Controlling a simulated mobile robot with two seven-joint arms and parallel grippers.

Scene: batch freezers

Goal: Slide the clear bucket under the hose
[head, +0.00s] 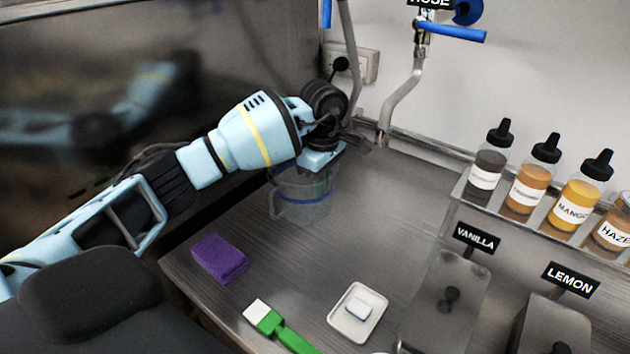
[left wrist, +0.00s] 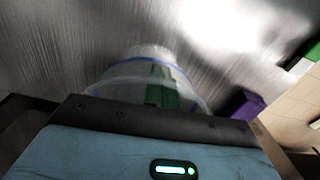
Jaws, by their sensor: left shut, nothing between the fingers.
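The clear bucket (head: 300,205) with a blue band stands on the metal counter, partly hidden behind my left arm's wrist. It also shows in the left wrist view (left wrist: 155,72), its lower part hidden behind the gripper body. My left gripper (head: 366,142) is shut and empty, above and to the right of the bucket; I cannot tell whether it touches the rim. The hose (head: 402,95) is a bent metal pipe with a blue lever, under a "HOSE" label, and its end hangs near the wall, right of the bucket. My right gripper is out of view.
A purple sponge (head: 219,258), a green brush (head: 280,328) and a small white dish (head: 356,311) lie at the front. Several syrup bottles stand on a shelf (head: 455,200) at right, above "VANILLA" and "LEMON" tubs. The counter between bucket and shelf is clear.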

